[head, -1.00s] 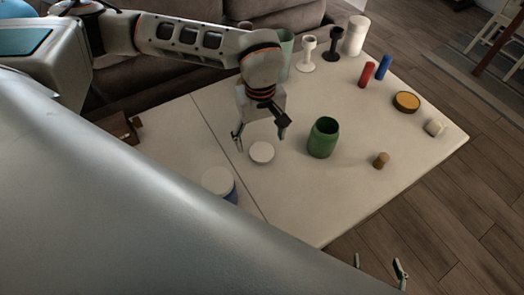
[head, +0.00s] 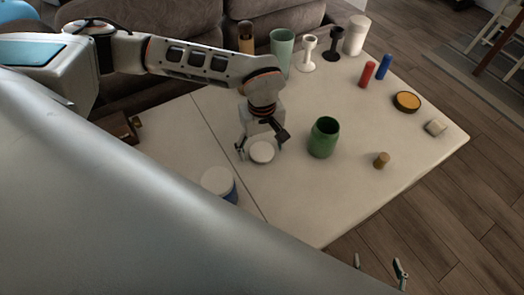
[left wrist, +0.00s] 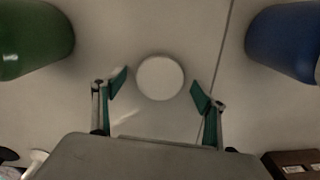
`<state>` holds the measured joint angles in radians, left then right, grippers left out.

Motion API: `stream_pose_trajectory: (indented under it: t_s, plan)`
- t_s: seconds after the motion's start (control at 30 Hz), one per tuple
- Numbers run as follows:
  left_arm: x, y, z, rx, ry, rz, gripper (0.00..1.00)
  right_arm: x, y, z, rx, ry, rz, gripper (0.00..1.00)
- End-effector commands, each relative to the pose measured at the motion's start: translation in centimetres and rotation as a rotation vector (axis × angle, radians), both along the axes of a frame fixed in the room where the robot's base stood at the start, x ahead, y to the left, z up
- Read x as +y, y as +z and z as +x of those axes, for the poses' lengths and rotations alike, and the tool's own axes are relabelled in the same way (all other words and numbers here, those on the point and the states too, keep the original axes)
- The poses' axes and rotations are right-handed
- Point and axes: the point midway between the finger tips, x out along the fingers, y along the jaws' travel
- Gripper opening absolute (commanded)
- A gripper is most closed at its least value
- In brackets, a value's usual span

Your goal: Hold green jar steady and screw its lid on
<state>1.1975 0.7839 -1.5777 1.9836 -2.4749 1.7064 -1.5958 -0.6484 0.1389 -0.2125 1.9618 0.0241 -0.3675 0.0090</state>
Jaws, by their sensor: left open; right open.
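The green jar (head: 323,138) stands upright and open-topped near the middle of the table; it also shows at the left of the left wrist view (left wrist: 32,38). A round white lid (head: 262,152) lies flat on the table to the left of the green jar; it also shows in the left wrist view (left wrist: 160,77). My left gripper (head: 260,152) is open, low over the table, with its fingers on either side of the white lid. In the left wrist view gaps show between both fingers and the lid. My right gripper (head: 380,268) is open and empty, off the table's near edge; only its fingertips show.
A blue jar with a white lid (head: 219,184) stands at the left front, partly hidden. Red (head: 367,74) and blue (head: 384,67) cylinders, a dark orange-topped disc (head: 406,102) and a brown cork (head: 381,160) stand to the right. Candle holders and a pale green vase (head: 282,50) stand at the back.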

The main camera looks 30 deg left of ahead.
Motion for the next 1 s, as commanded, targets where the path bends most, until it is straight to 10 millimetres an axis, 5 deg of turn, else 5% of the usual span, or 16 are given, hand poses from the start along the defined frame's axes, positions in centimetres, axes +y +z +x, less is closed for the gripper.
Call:
stream_pose_trajectory:
  t_s: [0.13,0.27,0.73,1.0]
  plan:
    - [0.0,0.0,0.0,0.000,0.000,0.000,0.72,0.0,0.0,0.0,0.000,0.000,0.000,0.69]
    - [0.0,0.0,0.0,0.000,0.000,0.000,0.42,0.0,0.0,0.0,0.000,0.000,0.000,0.69]
    - [0.0,0.4,0.0,0.000,0.000,0.000,0.42,0.0,0.1,0.0,0.000,0.000,0.000,0.69]
    - [0.0,3.9,0.1,-0.004,-0.001,-0.001,0.42,0.0,0.5,0.1,-0.003,0.000,0.000,0.69]
